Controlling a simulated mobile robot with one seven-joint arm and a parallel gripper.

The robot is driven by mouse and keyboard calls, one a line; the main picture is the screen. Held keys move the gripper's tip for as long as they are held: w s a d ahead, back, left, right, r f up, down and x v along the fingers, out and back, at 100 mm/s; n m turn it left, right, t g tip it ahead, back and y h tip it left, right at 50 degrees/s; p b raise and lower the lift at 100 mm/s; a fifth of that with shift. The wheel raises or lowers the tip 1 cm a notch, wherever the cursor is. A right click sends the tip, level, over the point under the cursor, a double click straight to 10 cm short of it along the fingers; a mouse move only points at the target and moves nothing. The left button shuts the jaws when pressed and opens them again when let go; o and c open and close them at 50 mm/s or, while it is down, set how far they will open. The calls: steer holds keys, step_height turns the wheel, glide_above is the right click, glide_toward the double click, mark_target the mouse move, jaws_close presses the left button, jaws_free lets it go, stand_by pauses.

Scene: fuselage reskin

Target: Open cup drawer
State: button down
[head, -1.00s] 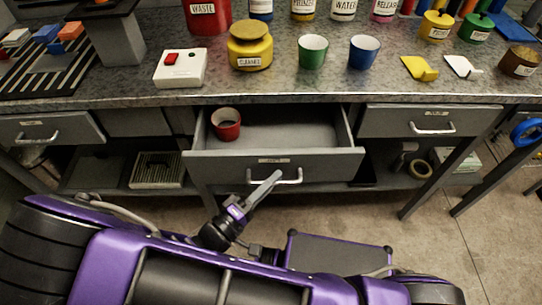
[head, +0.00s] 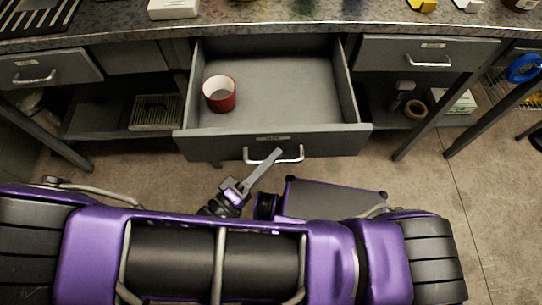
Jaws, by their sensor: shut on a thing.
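The cup drawer (head: 350,141) is a grey drawer in the middle of the workbench, pulled well out, with its inside showing. A red cup (head: 219,94) with a white inside stands upright in its left part. A pale bar handle (head: 291,159) is on the drawer front. My gripper (head: 272,157) reaches up to the handle from below and is shut on it near its middle. The gripper's far fingertip overlaps the handle, so the exact contact is hard to make out.
Closed drawers with bar handles flank it at left (head: 45,69) and right (head: 425,52). A lower shelf holds a ribbed tray (head: 156,112) and a tape roll (head: 415,109). A slanted table leg (head: 420,115) stands right of the drawer. Bare floor lies in front.

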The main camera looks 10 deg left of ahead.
steer(key=c, duration=0.9)
jaws_free()
